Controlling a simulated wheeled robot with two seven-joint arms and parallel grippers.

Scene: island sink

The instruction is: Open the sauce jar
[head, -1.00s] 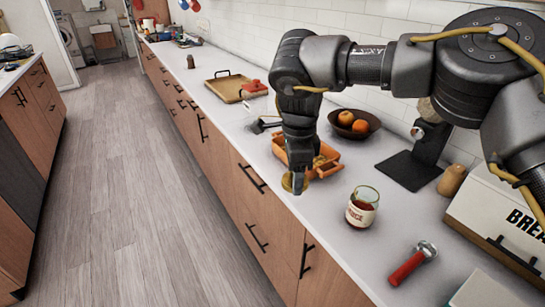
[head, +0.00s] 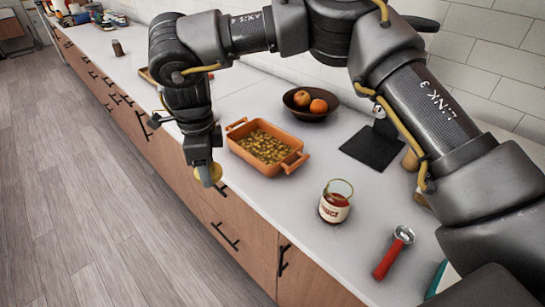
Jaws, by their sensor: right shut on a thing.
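The sauce jar (head: 334,206) stands upright on the white counter. It is glass with a white label and red sauce inside, and its top is open with no lid on it. My right gripper (head: 207,174) is shut on a round gold lid (head: 209,176). It holds the lid to the left of the jar, out past the counter's front edge, above the floor or drawer fronts. My left gripper is not in view.
An orange baking dish (head: 262,147) with food stands left of the jar. A bowl with oranges (head: 311,103) and a black stand base (head: 372,147) are behind. A red-handled tool (head: 393,253) lies to the right. Counter around the jar is clear.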

